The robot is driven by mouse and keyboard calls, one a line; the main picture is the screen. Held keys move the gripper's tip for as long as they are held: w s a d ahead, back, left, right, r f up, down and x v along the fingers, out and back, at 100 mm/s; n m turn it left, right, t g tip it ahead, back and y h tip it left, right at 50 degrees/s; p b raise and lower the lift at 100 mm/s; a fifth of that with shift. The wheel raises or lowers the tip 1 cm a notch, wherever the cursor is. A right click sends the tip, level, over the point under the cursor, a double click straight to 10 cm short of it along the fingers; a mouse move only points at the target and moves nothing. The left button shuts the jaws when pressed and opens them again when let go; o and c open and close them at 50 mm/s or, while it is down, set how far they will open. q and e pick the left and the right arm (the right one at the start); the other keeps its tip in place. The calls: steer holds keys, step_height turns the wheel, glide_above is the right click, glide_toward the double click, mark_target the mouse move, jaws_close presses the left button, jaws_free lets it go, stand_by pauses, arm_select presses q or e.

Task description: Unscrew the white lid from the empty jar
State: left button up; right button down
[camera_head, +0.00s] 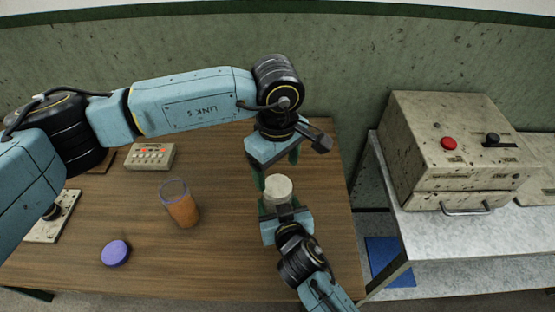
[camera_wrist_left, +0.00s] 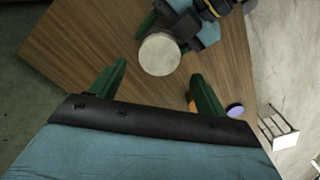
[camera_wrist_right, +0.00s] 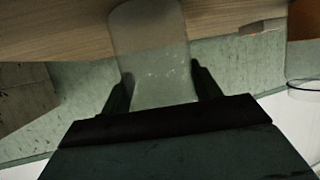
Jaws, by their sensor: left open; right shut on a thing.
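The white lid (camera_head: 278,187) tops the jar between my two grippers in the head view. The lid also shows from above in the left wrist view (camera_wrist_left: 160,54), a little beyond the fingertips. My left gripper (camera_head: 277,176) is open above and behind the lid, its green fingers (camera_wrist_left: 155,85) apart with nothing between them. My right gripper (camera_wrist_right: 160,82) is shut on the empty jar (camera_wrist_right: 152,50), whose clear body fills the space between its fingers. In the head view the jar's body is mostly hidden by the lid and the right gripper.
A jar with orange contents (camera_head: 182,208) stands left of the grippers, with a purple lid (camera_head: 116,253) lying near it. A beige button box (camera_head: 150,156) sits further back. A speckled machine (camera_head: 450,150) stands on a side table to the right. The wooden table's (camera_head: 225,265) front middle is clear.

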mark_target(278, 186)
arm_select(q)
steer(key=shift+f, duration=2.7)
steer(key=c, duration=1)
steer(key=shift+n, duration=1.7)
steer(key=o, duration=1.1)
